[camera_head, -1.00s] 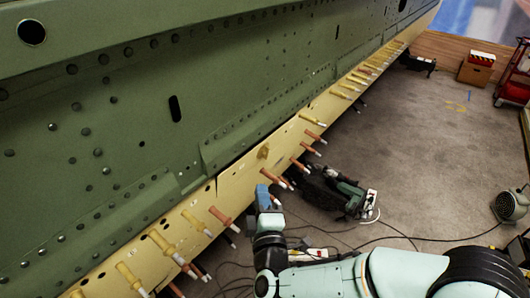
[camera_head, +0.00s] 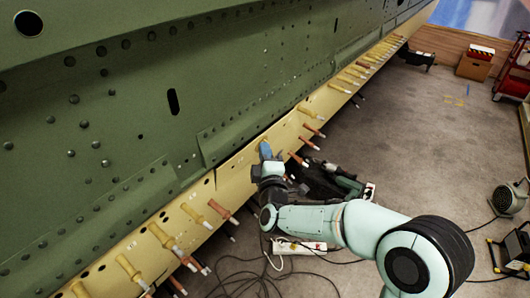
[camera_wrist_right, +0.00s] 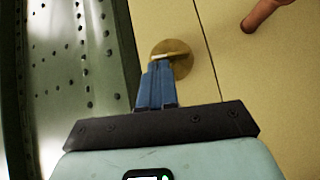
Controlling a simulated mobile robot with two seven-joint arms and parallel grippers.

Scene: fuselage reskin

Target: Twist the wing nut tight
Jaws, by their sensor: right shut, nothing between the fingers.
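The wing nut (camera_wrist_right: 181,50) shows in the right wrist view as a round brass-coloured piece with a pale bar across it, on the yellow strip of the fuselage. In the head view it is mostly hidden by my fingertips. My right gripper (camera_head: 265,149) has blue fingers and reaches up to the strip from below right. In the right wrist view the fingers (camera_wrist_right: 159,66) are shut side by side, with their tips overlapping the lower left of the nut. Whether they touch it cannot be told. My left gripper is out of view.
The yellow strip (camera_head: 240,173) carries several protruding red-brown and yellow fasteners on both sides of my right gripper. The green fuselage panel (camera_head: 230,80) rises above it. A dark tool with a green part (camera_head: 345,185), a power strip (camera_head: 300,246) and cables lie on the floor.

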